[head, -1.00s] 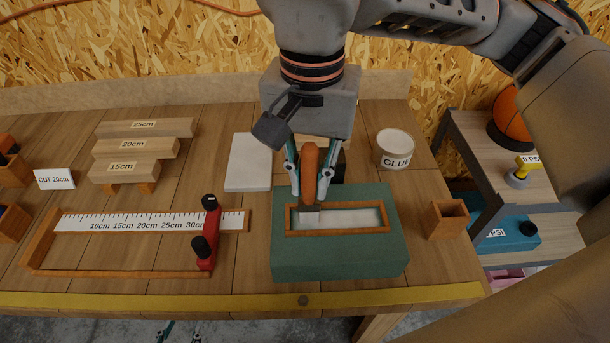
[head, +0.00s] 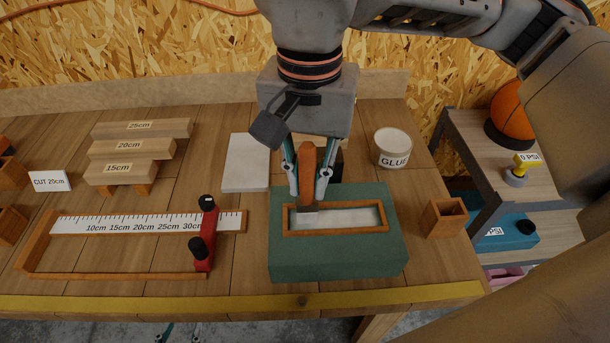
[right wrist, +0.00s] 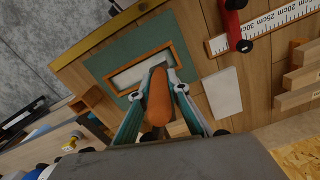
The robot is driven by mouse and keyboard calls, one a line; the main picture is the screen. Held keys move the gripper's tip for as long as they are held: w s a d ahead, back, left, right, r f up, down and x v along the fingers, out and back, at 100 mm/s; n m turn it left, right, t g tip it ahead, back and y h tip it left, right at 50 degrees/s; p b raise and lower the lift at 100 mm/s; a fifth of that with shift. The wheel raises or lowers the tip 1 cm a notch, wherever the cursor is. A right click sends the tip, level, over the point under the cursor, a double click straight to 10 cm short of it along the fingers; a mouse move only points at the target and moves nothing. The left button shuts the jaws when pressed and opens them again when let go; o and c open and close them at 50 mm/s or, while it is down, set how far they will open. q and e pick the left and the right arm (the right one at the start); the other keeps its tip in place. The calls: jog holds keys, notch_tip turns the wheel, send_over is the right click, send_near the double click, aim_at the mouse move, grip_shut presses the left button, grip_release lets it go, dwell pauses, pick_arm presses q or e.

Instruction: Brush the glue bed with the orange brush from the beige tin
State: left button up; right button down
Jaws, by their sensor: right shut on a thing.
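My right gripper (head: 309,190) is shut on the orange brush (head: 306,168), which it holds upright with the bristle end down. The brush also shows in the right wrist view (right wrist: 159,100), between the fingers. The brush tip is at the left end of the glue bed (head: 355,217), a pale strip inside a wooden frame on a green block (head: 340,262). I cannot tell whether the bristles touch the bed. The beige tin (head: 393,150) labelled GLUE stands behind and right of the block. My left gripper (head: 181,329) is low at the bottom edge, its fingers apart and empty.
A ruler jig (head: 140,224) with a red stop (head: 205,235) lies to the left. A pale slab (head: 246,162) lies behind the block. A small wooden box (head: 444,217) stands to its right. Labelled planks (head: 130,150) are stacked at the back left.

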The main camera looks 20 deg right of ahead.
aim_at(314, 143)
jog(key=shift+s+d, duration=0.1)
jog(key=shift+d, duration=0.3)
jog(key=shift+a, duration=0.1)
jog(key=shift+w+a, duration=0.2)
jog(key=shift+a, duration=0.4)
jog(key=shift+s+d, duration=0.15)
jog(key=shift+d, duration=0.55)
jog(key=shift+r+p, duration=1.5)
jog(key=shift+r, duration=0.9)
jog(key=shift+r+p, duration=1.15)
jog(key=shift+r, duration=0.5)
